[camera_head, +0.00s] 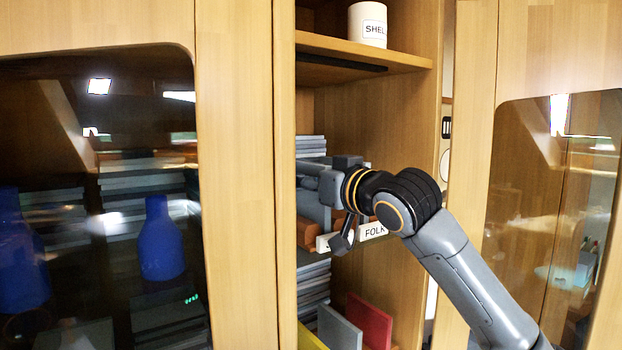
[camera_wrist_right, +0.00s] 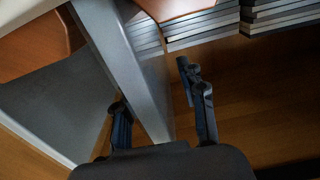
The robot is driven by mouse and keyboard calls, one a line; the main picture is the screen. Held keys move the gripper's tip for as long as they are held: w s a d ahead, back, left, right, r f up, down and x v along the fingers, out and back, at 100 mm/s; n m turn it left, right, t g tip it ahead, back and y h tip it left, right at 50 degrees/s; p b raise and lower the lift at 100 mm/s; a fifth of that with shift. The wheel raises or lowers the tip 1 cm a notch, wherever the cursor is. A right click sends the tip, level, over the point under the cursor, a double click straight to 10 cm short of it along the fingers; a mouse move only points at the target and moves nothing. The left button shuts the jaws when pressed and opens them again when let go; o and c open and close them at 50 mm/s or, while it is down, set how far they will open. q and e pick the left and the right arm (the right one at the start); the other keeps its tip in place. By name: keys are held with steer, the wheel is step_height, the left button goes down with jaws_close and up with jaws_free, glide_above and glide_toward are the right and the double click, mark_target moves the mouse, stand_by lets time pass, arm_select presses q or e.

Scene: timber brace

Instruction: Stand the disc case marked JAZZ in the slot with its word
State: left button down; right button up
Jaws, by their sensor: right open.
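My right gripper (camera_head: 335,205) reaches into the open cabinet bay at the middle shelf and hides part of what stands there. In the wrist view its fingers (camera_wrist_right: 154,88) are open, one on each side of a grey upright disc case (camera_wrist_right: 128,70), with a visible gap to the right finger. I cannot read a word on this case, so I cannot tell whether it is the JAZZ one. A wooden rack (camera_head: 307,230) with a white FOLK label (camera_head: 374,232) is beside the gripper. No JAZZ label is legible. My left gripper is not in view.
Stacks of grey cases (camera_head: 312,285) line the bay's left side. Below stand a red case (camera_head: 370,322) and a grey one (camera_head: 338,328). A white mug (camera_head: 367,24) is on the upper shelf (camera_head: 365,60). Glazed doors (camera_head: 235,180) flank the bay, with a narrow opening.

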steer(key=v, duration=1.2)
